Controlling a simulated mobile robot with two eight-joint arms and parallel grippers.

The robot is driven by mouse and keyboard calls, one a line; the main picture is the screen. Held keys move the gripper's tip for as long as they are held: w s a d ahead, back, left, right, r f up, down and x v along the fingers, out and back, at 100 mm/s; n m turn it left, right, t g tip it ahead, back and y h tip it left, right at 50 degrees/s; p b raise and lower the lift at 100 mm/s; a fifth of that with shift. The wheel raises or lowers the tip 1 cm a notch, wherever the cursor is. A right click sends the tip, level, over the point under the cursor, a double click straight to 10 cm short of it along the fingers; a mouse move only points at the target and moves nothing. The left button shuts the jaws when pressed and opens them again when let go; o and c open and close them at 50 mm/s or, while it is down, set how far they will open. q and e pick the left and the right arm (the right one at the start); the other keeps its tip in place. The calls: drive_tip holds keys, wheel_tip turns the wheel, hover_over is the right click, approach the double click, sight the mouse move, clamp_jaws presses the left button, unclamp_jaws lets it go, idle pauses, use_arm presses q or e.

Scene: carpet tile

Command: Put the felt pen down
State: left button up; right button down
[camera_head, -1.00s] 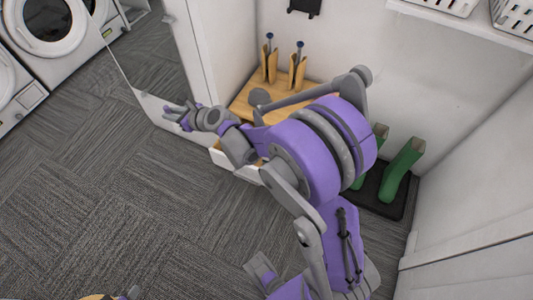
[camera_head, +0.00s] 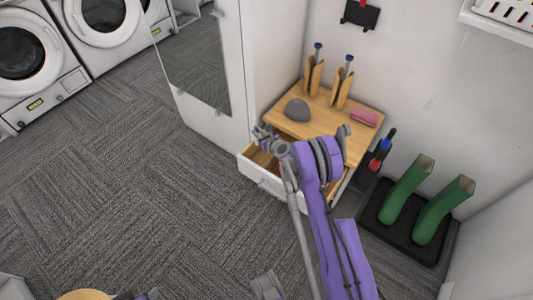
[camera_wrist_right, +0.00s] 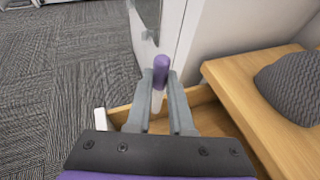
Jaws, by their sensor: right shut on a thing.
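The felt pen, a short purple cylinder (camera_wrist_right: 161,71), stands between the fingertips of my right gripper (camera_wrist_right: 161,84) in the right wrist view. The fingers are shut on it and its lower part is partly hidden. In the head view my right gripper (camera_head: 264,135) is at the left edge of a small wooden-topped cabinet (camera_head: 345,112), above its open white-fronted drawer (camera_head: 262,177). The pen cannot be clearly made out there. The drawer's wooden inside (camera_wrist_right: 205,112) shows below the fingers in the wrist view. I cannot make out my left gripper.
On the cabinet top are a grey dome-shaped thing (camera_head: 298,110), two wooden upright pieces (camera_head: 341,89) with blue knobs and a pink block (camera_head: 364,118). Green boots (camera_head: 405,190) stand on a black tray (camera_head: 378,223) at right. A mirrored door (camera_head: 195,60) is left. Carpet (camera_head: 130,190) is clear.

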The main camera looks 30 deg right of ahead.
wheel_tip(320, 180, down, 12)
drive_tip(key=shift+r+b, duration=0.15)
drive_tip(key=shift+b, duration=0.6)
drive_tip(key=shift+f, duration=0.2)
drive_tip(key=c, duration=1.1)
unclamp_jaws()
drive_tip(key=shift+r, duration=0.1)
